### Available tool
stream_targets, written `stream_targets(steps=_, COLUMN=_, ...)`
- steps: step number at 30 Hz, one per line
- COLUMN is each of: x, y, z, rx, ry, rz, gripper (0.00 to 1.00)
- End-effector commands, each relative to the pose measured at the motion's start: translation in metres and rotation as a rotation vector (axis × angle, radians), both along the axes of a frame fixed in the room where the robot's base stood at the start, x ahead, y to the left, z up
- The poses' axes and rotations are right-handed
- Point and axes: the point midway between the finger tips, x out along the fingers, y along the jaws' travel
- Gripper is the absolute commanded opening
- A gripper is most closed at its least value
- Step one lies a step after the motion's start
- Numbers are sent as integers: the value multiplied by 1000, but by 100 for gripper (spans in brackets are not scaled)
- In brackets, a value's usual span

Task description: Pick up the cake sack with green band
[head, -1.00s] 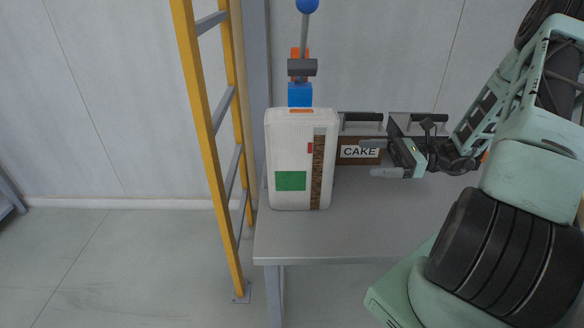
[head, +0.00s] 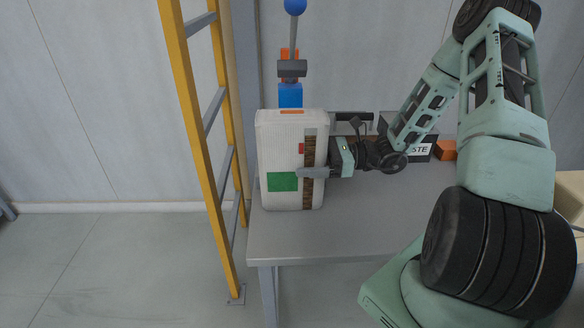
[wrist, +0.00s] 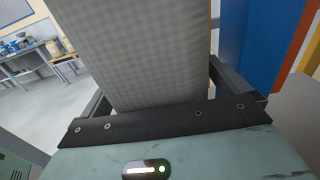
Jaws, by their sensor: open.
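A white sack (head: 276,160) with a green patch (head: 282,182) and a brown strip stands upright on the grey table, near its left end. My gripper (head: 312,160) is open at the sack's right side. Its near finger reaches across the front of the sack, over the brown strip. The far finger is hidden behind the sack. In the wrist view, the sack (wrist: 150,50) fills the space ahead of the palm, with finger parts on both sides of it. I cannot tell whether the fingers touch it.
The grey table (head: 330,235) is bare in front. A yellow ladder (head: 205,130) stands close on the left. A lever with a blue ball (head: 294,6) and a blue block (head: 290,95) stand behind the sack. A black-handled box marked "STE" (head: 420,150) and an orange block (head: 445,150) are to the right.

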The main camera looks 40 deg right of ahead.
Motion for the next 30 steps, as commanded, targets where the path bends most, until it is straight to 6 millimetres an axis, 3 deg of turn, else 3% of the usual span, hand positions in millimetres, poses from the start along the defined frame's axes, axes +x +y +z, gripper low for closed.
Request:
stream_targets(steps=10, x=5, y=8, z=0, rx=1, ry=0, rz=0, gripper=100)
stream_targets(steps=20, x=5, y=8, z=0, rx=1, ry=0, rz=0, gripper=8)
stream_targets(steps=30, x=6, y=8, z=5, rx=4, ry=-4, rz=2, gripper=6)
